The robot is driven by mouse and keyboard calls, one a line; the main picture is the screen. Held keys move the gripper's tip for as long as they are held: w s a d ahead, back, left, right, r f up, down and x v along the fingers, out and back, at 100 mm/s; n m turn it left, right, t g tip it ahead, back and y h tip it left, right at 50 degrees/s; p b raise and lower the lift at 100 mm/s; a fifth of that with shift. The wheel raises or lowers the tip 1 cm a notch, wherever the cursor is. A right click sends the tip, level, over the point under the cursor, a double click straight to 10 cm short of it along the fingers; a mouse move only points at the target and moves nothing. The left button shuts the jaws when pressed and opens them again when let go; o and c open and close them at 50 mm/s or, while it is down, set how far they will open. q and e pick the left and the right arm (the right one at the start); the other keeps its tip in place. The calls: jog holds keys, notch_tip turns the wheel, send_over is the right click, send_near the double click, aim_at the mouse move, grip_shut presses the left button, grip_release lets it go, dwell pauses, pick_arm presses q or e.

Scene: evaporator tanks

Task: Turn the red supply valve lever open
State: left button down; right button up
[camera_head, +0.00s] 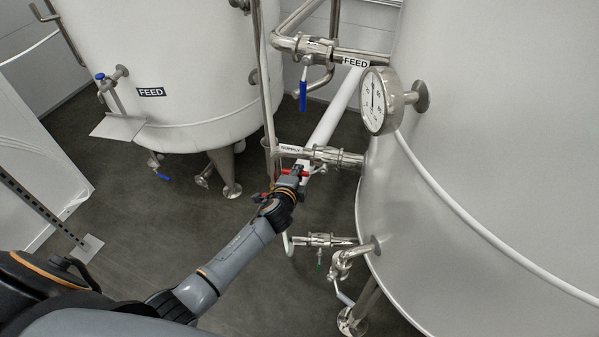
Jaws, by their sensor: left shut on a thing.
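The red supply valve lever (288,172) shows as small red parts around my left gripper's fingers, below a steel valve (336,157) on the middle pipe. The pipe enters the large tank on the right. My left gripper (297,171) reaches in from the lower left and is shut on the red lever. The fingers hide most of the lever, so its exact angle is hard to tell. My right gripper is not in view.
A round gauge (379,101) sticks out from the right tank (490,150). Another tank (160,60) stands at the back left. The floor between is clear.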

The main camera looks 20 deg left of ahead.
pick_arm(q)
jog(key=shift+s+m, duration=0.15)
jog(key=shift+m, duration=0.25)
jog(key=shift+r+y, duration=0.1)
jog(key=shift+y, duration=0.3)
jog(key=c, duration=1.3)
grip_release()
jog(key=shift+s+r, duration=0.1)
jog(key=shift+c, duration=0.2)
jog(key=shift+r, duration=0.2)
jog(key=v, duration=1.2)
jog(key=shift+r, duration=0.1)
